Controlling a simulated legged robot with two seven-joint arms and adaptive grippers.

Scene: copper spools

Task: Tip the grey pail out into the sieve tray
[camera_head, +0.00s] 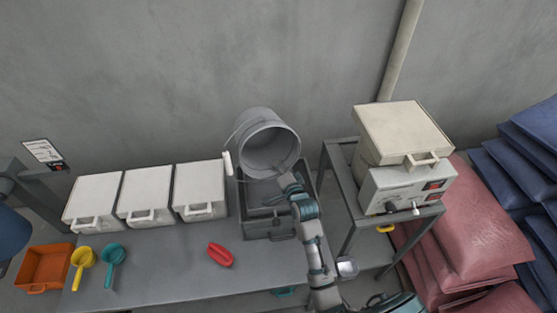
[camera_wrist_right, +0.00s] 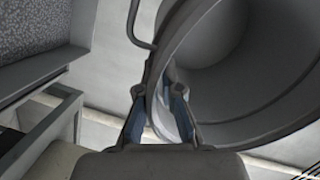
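The grey pail (camera_head: 270,148) is tilted on its side above the dark sieve tray (camera_head: 268,226), its mouth facing forward and down. Its inside looks bare and grey, and I see nothing falling from it. A wire handle with a white grip hangs at its left. My right gripper (camera_head: 287,184) is at the pail's lower rim. In the right wrist view the fingers (camera_wrist_right: 160,108) sit either side of the rim of the pail (camera_wrist_right: 255,85). The tray's inside is partly hidden by pail and gripper. My left gripper is out of view.
Three white lidded boxes (camera_head: 147,193) stand left of the tray. An orange bin (camera_head: 43,268), yellow scoop (camera_head: 83,258), teal scoop (camera_head: 114,256) and red scoop (camera_head: 220,254) lie in front. A stand with a beige-lidded machine (camera_head: 403,135) is close at right, beside stacked sacks (camera_head: 470,225).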

